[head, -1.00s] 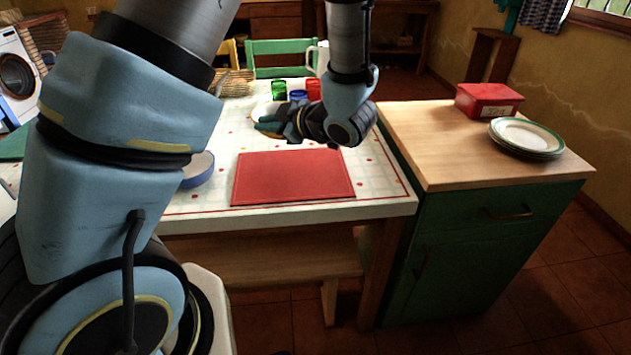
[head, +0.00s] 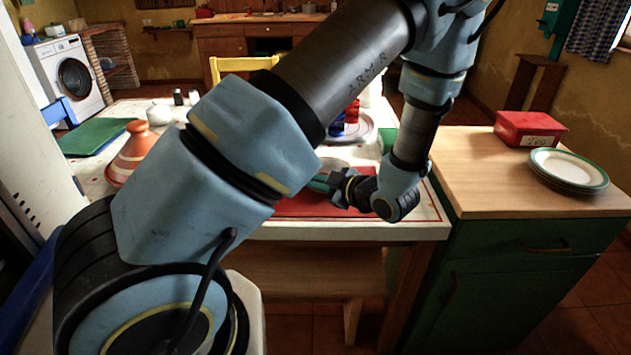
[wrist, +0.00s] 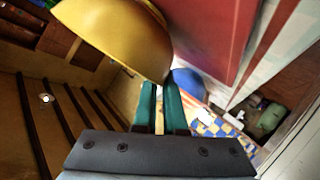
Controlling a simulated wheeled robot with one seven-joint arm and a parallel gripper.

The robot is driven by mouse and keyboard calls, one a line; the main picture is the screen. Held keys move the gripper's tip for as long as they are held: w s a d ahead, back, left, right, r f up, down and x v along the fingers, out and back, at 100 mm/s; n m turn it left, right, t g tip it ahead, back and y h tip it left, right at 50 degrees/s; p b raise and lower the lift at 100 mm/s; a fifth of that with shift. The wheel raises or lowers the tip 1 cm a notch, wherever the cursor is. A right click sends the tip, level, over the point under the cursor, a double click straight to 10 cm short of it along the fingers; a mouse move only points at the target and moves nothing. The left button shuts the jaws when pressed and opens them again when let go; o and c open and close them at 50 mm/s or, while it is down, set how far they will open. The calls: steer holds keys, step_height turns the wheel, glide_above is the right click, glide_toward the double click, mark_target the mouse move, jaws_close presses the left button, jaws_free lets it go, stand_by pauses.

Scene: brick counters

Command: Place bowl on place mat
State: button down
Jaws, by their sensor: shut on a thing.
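A yellow bowl (wrist: 112,32) fills the upper left of the wrist view, its rim between the green fingertips of my gripper (wrist: 160,88). In the head view my gripper (head: 318,183) is in front of the table's middle, with its fingers pointing left. A pale rounded shape at the fingertips, partly behind my arm, seems to be the bowl. The red place mat (head: 305,208) lies at the table's front edge, below the gripper and partly hidden by my arm. The mat also shows in the wrist view (wrist: 212,28), beyond the bowl. The bowl's height above it is unclear.
A plate (head: 366,127) with blue and red cups stands behind the gripper. An orange-and-white conical pot (head: 135,150) and a green board (head: 92,136) are at the left. The right counter holds a red box (head: 530,128) and stacked plates (head: 568,168).

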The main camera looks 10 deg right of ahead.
steer(key=shift+f, duration=0.15)
steer(key=c, duration=1)
jaws_free()
